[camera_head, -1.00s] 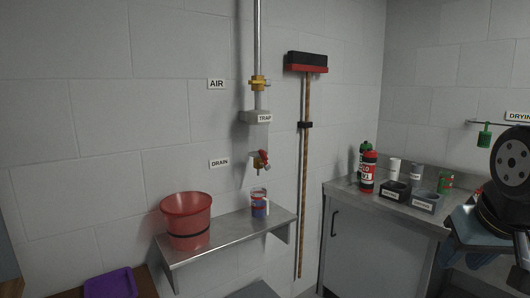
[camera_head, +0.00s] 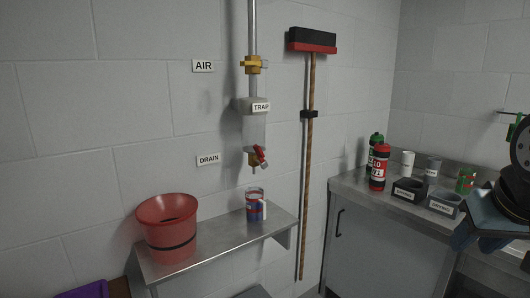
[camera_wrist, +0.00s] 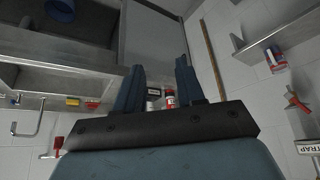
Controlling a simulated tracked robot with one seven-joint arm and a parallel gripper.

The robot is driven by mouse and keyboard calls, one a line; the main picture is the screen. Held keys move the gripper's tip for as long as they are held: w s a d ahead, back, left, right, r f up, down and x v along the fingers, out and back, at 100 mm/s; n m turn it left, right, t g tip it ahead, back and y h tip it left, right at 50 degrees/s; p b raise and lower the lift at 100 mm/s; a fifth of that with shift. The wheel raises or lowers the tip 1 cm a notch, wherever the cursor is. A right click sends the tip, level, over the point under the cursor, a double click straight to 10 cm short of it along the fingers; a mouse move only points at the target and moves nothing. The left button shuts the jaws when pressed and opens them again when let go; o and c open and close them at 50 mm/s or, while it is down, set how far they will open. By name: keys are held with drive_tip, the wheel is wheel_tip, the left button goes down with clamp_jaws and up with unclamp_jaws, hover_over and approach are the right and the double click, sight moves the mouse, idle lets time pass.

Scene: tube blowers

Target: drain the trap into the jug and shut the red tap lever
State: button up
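The trap (camera_head: 253,128) is a clear bowl with a grey top, hanging on the wall pipe. Its red tap lever (camera_head: 261,156) slants at the bottom, above a small spout. The jug (camera_head: 253,207), clear with red and blue markings and a pale handle on its right, stands on the steel shelf below the spout. Its contents are hard to tell. In the wrist view, the jug (camera_wrist: 276,60) and red lever (camera_wrist: 297,101) show at the right, well away from my gripper (camera_wrist: 159,66). The gripper's fingers are apart, with nothing held between them.
A red bucket (camera_head: 168,230) stands left of the jug on the shelf (camera_head: 215,250). A broom (camera_head: 309,150) hangs right of the pipe. A yellow air valve (camera_head: 253,65) is above the trap. The right counter (camera_head: 350,185) holds a red bottle (camera_head: 378,168), cups and dark holders.

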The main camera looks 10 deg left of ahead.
drive_tip(key=w+a+r+n+t, duration=0.2)
drive_tip(key=w+a+n+t, duration=0.1)
drive_tip(key=w, duration=0.9)
drive_tip(key=n+t+y, duration=0.3)
drive_tip(key=n+y, duration=0.9)
drive_tip(key=y, duration=0.2)
approach(261, 152)
drive_tip(key=x, duration=1.1)
drive_tip(key=shift+w, duration=0.1)
drive_tip(key=shift+d, duration=0.1)
clamp_jaws()
